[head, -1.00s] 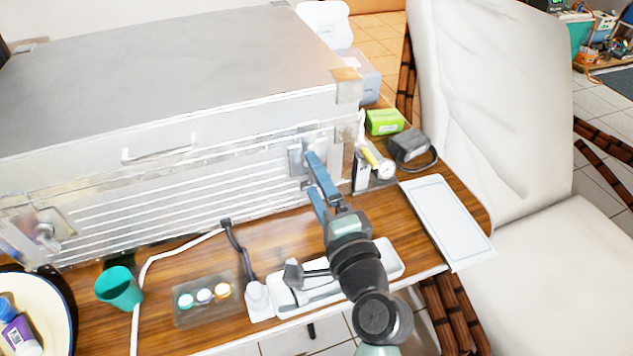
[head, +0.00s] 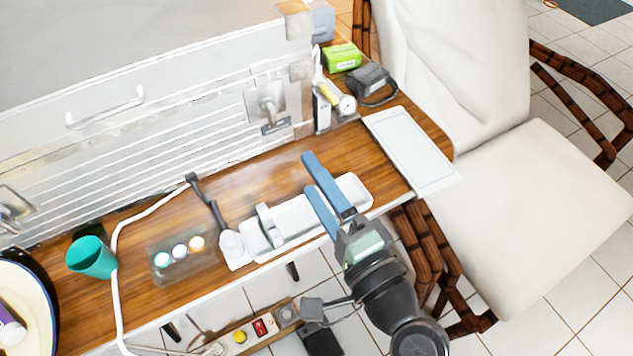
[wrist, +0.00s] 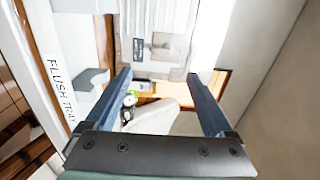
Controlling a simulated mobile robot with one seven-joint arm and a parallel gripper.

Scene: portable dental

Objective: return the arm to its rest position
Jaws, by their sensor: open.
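My gripper (head: 314,183) has two blue fingers spread apart with nothing between them. In the head view it is over the white tray (head: 349,184) near the front edge of the wooden table (head: 275,170). The fingers cover part of the tray, and I cannot tell their exact height above it. In the wrist view my gripper (wrist: 163,78) is also open and empty, with a tray marked "FLUSH TRAY" (wrist: 62,75) to its left.
A large metal case (head: 190,110) stands behind. A teal cup (head: 92,257), a holder with three round pots (head: 180,270) and a white cable (head: 117,240) lie left. A flat white tray (head: 412,150), a green box (head: 342,57) and a white chair (head: 540,190) are right.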

